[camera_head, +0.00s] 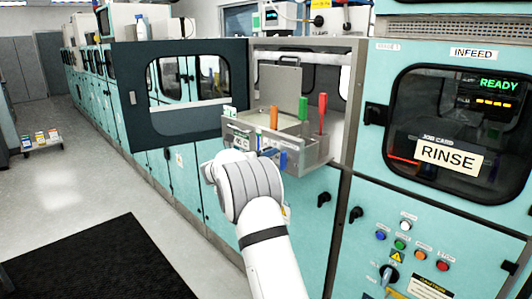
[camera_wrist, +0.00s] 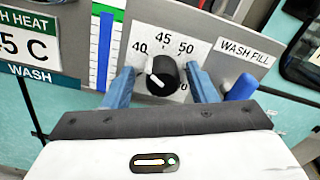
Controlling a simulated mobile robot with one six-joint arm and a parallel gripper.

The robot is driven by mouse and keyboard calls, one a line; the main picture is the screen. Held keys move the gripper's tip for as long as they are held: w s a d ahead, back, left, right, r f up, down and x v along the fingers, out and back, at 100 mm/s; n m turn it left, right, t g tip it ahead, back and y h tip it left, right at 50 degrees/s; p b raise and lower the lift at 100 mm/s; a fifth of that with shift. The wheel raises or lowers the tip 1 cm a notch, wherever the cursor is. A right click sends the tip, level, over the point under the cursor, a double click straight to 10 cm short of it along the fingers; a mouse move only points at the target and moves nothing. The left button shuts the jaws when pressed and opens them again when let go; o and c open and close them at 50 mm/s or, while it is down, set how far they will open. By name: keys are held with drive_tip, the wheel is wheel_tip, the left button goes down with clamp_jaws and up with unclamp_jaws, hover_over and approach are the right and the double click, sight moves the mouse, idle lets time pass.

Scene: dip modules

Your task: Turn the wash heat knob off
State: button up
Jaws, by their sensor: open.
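The wash heat knob (camera_wrist: 165,76) is black and round with a white mark on its left side. It sits on a white dial plate (camera_wrist: 148,36) marked 40, 45 and 50, with a partly covered number at lower right. The mark lies on the side of the 40; its exact setting is hard to tell. My gripper (camera_wrist: 160,69) is open, its two blue fingers on either side of the knob, with no clear contact. In the head view my gripper (camera_head: 270,154) is at the front of the steel module, and the knob is hidden there.
A blue handle (camera_wrist: 241,88) stands close to the right finger, by the WASH FILL label (camera_wrist: 244,53). A blue and green gauge strip (camera_wrist: 105,45) is at the left. Orange and red handles (camera_head: 323,112) rise from the module. An open windowed door (camera_head: 140,93) stands left.

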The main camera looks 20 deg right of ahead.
drive_tip(key=shift+c, duration=0.2)
drive_tip(key=c, duration=0.9)
drive_tip(key=shift+d, duration=0.1)
drive_tip(key=shift+c, duration=0.2)
drive_tip(key=shift+f+n+b, duration=0.15)
drive_tip(key=shift+n+b, duration=0.15)
drive_tip(key=shift+n, duration=0.2)
drive_tip(key=n+b, duration=0.1)
drive_tip(key=n, duration=0.6)
drive_tip(key=shift+a+n, duration=0.2)
drive_tip(key=shift+n, duration=0.1)
drive_tip(key=shift+f+n+p, duration=0.1)
drive_tip(key=shift+n+p, duration=0.5)
drive_tip(key=shift+n, duration=1.1)
